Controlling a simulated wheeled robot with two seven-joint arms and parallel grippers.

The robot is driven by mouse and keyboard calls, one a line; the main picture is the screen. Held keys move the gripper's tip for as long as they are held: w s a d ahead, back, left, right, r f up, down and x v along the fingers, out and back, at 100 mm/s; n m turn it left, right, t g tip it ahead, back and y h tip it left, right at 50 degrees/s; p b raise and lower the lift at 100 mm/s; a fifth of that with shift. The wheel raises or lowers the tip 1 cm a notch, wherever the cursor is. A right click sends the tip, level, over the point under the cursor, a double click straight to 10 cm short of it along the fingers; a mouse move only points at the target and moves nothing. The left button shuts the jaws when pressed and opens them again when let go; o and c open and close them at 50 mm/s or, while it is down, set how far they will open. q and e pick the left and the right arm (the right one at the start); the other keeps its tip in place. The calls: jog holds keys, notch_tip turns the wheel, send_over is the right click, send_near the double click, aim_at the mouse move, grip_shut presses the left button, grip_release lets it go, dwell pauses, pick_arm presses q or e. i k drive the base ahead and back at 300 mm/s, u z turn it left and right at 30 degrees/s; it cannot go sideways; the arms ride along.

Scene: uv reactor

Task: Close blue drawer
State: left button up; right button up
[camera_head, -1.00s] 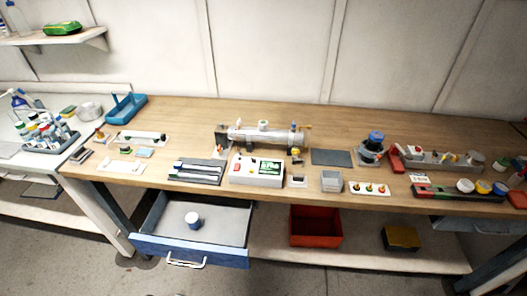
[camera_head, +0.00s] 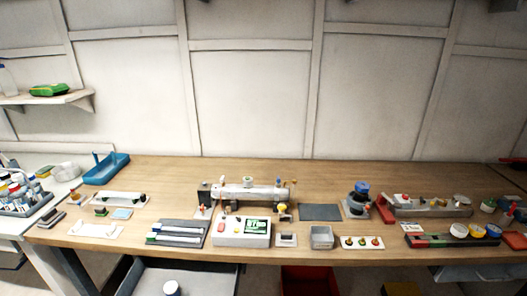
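The blue drawer is pulled out under the left part of the wooden table. Its grey inside and left wall (camera_head: 133,276) show at the bottom edge of the head view. A small jar with a white lid (camera_head: 172,288) stands in it. The drawer's blue front and handle are below the picture and hidden now. Neither of my grippers is in view.
The wooden table (camera_head: 290,168) carries a tube reactor (camera_head: 245,193), a control box (camera_head: 243,231), a blue tray (camera_head: 106,168) and several small items. A red bin (camera_head: 308,281) is below the table.

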aim_at(147, 276)
jog(key=u, duration=1.25)
jog(key=k, duration=0.5)
jog(key=u, duration=1.65)
jog(key=i, duration=1)
jog(key=z, duration=2.4)
